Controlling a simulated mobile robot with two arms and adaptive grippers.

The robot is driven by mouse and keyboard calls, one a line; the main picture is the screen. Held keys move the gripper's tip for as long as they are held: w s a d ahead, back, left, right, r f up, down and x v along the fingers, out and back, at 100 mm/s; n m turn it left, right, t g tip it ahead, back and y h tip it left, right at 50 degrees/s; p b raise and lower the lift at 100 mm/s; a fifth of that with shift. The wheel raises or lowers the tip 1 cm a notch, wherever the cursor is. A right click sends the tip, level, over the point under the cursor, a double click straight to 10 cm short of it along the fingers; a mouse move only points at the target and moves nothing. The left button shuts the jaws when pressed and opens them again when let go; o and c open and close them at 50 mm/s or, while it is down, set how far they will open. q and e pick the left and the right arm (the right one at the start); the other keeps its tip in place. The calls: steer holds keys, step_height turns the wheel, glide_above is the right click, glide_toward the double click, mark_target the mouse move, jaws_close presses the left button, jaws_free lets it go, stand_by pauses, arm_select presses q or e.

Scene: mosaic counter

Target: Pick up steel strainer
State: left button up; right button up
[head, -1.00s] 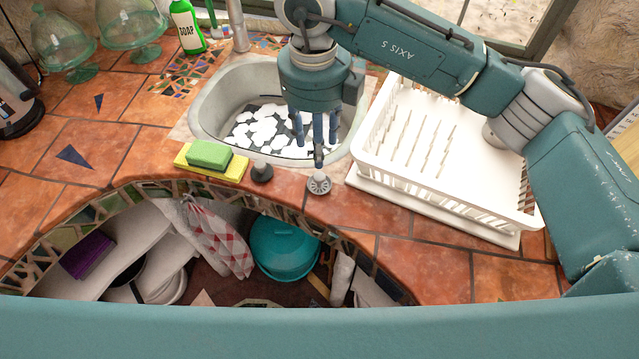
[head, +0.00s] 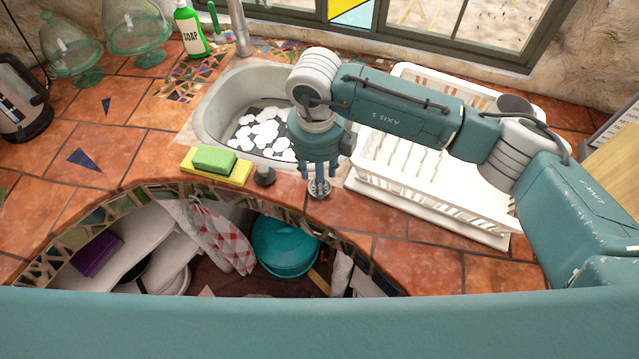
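The steel strainer (head: 319,190) is a small round metal piece on the tiled counter, just in front of the sink. My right gripper (head: 319,176) points down directly over it. Its fingers look spread, with the strainer's upper part between or just behind them. Whether they touch it I cannot tell. The strainer still sits on the counter. My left gripper is not in view.
A dark stopper (head: 264,176) and a green sponge (head: 214,159) on a yellow one (head: 232,177) lie to the left. The sink (head: 208,120) is behind, a white dish rack (head: 440,200) to the right. The counter's curved front edge is close.

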jaws_close()
